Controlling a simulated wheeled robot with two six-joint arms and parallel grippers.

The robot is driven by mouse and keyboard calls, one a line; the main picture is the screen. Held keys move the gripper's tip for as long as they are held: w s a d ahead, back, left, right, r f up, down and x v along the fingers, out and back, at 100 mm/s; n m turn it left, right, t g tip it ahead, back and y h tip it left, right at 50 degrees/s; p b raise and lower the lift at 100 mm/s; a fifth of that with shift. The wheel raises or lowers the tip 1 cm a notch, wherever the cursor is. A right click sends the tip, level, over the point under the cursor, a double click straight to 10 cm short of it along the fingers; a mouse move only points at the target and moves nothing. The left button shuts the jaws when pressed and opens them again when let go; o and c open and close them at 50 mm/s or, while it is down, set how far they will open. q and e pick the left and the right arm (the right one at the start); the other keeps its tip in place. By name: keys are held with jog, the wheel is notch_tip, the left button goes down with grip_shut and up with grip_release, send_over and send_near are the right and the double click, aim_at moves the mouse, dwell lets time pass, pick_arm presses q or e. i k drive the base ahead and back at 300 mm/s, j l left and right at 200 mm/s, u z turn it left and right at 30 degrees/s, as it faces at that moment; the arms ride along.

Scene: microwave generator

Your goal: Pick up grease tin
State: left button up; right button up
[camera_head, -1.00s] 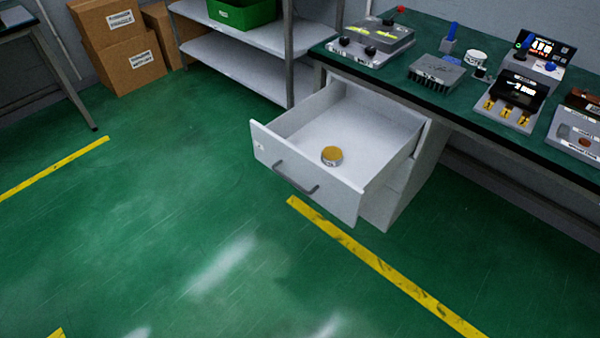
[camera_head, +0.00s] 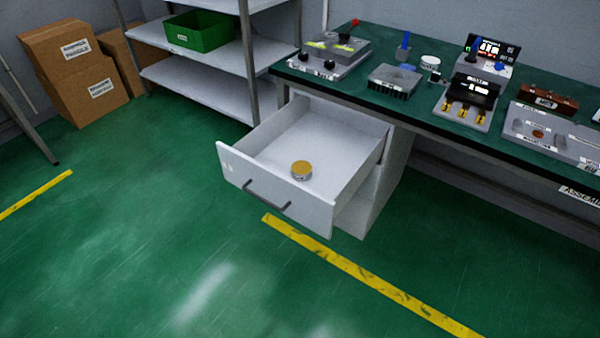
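A small round tin (camera_head: 301,170) with a yellow-orange top and pale side, which looks like the grease tin, stands upright inside the open white drawer (camera_head: 236,172). It sits near the drawer's front and nothing else lies in the drawer. The drawer is pulled out from under the green-topped workbench and has a dark handle (camera_head: 266,195) on its front. Neither of my grippers is in view.
The workbench (camera_head: 425,112) carries several devices, including a grey unit with black knobs (camera_head: 330,55). A shelf rack (camera_head: 205,90) with a green bin (camera_head: 200,31) and cardboard boxes (camera_head: 75,75) stand behind left. The green floor before the drawer is clear.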

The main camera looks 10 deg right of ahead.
aim_at(301, 170)
jog(key=i+j+z, duration=0.1)
jog(key=z, duration=1.4)
jog(key=j+z, duration=0.4)
jog(key=j, duration=0.15)
jog(key=j+z, duration=0.35)
jog(key=j, duration=0.2)
jog(key=k+j+z, duration=0.1)
jog(key=j+z, duration=0.3)
jog(key=j, duration=0.15)
jog(key=k+j+z, duration=0.15)
jog(key=j+z, duration=0.2)
jog(key=j, duration=0.15)
